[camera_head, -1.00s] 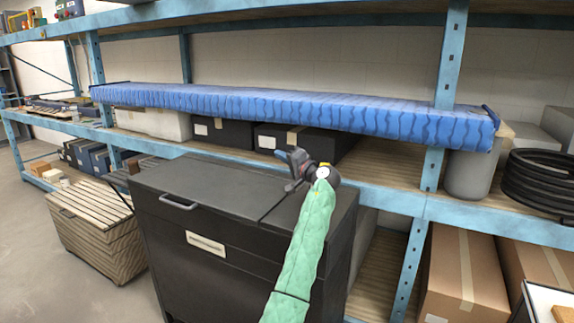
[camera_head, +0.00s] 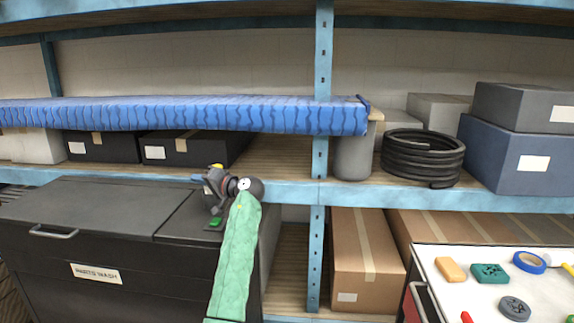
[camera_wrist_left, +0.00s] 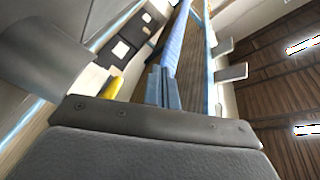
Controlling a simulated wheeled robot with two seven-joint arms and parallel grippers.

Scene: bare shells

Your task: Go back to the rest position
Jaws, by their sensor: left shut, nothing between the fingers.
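My left gripper (camera_head: 212,192) is at the end of my green-sleeved arm, which rises from the bottom of the head view. It is shut and holds nothing. It appears above the right part of the black parts wash cabinet's lid (camera_head: 90,208), in front of the blue shelf edge. In the left wrist view the shut fingers (camera_wrist_left: 164,88) stand together at the middle, with only blurred shelf and room parts behind them. My right gripper is not in view.
The blue shelving (camera_head: 322,140) holds a blue wrapped slab (camera_head: 200,115), dark boxes (camera_head: 100,147), a black hose coil (camera_head: 423,157) and a blue-grey box (camera_head: 515,160). A cardboard box (camera_head: 366,262) is low. A white-topped surface (camera_head: 450,300) with small items is at the lower right.

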